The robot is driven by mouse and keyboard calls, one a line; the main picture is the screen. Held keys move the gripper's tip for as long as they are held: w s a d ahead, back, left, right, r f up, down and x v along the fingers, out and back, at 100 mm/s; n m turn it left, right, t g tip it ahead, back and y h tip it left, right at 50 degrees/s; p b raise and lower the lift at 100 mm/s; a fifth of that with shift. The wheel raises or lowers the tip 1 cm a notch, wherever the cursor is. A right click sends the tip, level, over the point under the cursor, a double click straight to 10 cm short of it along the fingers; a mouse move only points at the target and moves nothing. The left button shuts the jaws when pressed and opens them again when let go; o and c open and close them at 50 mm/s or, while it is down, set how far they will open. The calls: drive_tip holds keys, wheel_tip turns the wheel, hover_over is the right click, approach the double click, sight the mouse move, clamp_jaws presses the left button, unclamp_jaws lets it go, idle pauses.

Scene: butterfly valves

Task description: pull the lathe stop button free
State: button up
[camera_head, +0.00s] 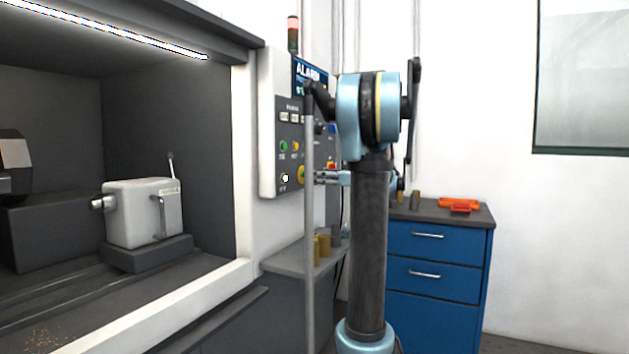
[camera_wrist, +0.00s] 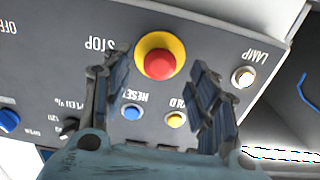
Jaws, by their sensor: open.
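The stop button is a red mushroom cap (camera_wrist: 158,64) on a yellow ring, in the upper middle of the wrist view beside the upside-down word STOP. In the head view only part of its yellow ring (camera_head: 301,174) shows low on the lathe panel, partly hidden by my arm. My gripper (camera_wrist: 158,75) is open, one finger left and one right of the cap in the picture, with nothing between the pads. I cannot tell how far the fingertips are from the panel. In the head view my gripper (camera_head: 328,177) points left towards the panel.
The panel (camera_wrist: 60,60) also carries a white LAMP button (camera_wrist: 243,76), a blue RESET button (camera_wrist: 131,112) and a yellow HOLD button (camera_wrist: 176,120) close to the fingers. A shelf (camera_head: 290,262) with brass cylinders (camera_head: 323,247) lies below; a blue drawer cabinet (camera_head: 430,285) stands right.

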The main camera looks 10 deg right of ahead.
drive_tip(key=v, duration=0.9)
drive_tip(key=shift+d, duration=0.2)
drive_tip(key=shift+s, duration=0.1)
drive_tip(key=s+a+f+m+g+h, duration=0.35)
drive_tip(key=s+a+f, duration=0.45)
drive_tip(key=s+f, duration=0.3)
drive_tip(key=s+a+f+m+g+h, duration=0.3)
drive_tip(key=s+a+f+g+h, duration=0.1)
drive_tip(key=s+a+f, duration=0.55)
drive_tip(key=s+d+f+m+h, duration=0.2)
drive_tip(key=s+d+f+h, duration=0.1)
drive_tip(key=s+f, duration=0.5)
drive_tip(key=s+d+f+m+h, duration=0.2)
drive_tip(key=s+d+f+h, duration=0.2)
drive_tip(key=s+f, duration=0.4)
drive_tip(key=shift+f+g, duration=0.25)
drive_tip(key=shift+g, duration=0.2)
